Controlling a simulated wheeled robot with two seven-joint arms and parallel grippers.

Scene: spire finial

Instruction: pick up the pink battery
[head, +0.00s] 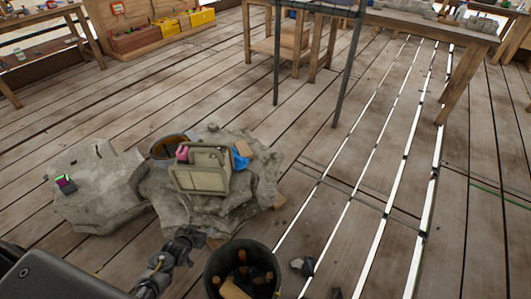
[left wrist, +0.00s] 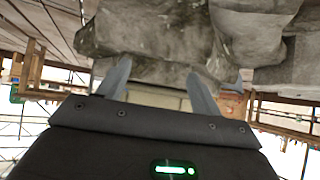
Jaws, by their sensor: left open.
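A small pink object (head: 183,153), which may be the pink battery, shows at the left back edge of a beige crate (head: 200,180) on a grey rock. The crate partly hides it. A dark block with pink and green on top (head: 66,185) sits on the left rock. My left gripper (head: 190,240) is in front of the crate, low and apart from the pink object. In the left wrist view its two fingers (left wrist: 160,88) are spread with nothing held, and a pale surface shows between them. I cannot make out the pink object there. My right gripper is not in view.
A round bucket (head: 170,148) stands behind the crate, and a blue item (head: 240,158) lies at its right. A dark bucket (head: 242,270) with brown pieces stands at the front. Wooden tables (head: 430,25) stand at the back. The plank floor at right is mostly clear.

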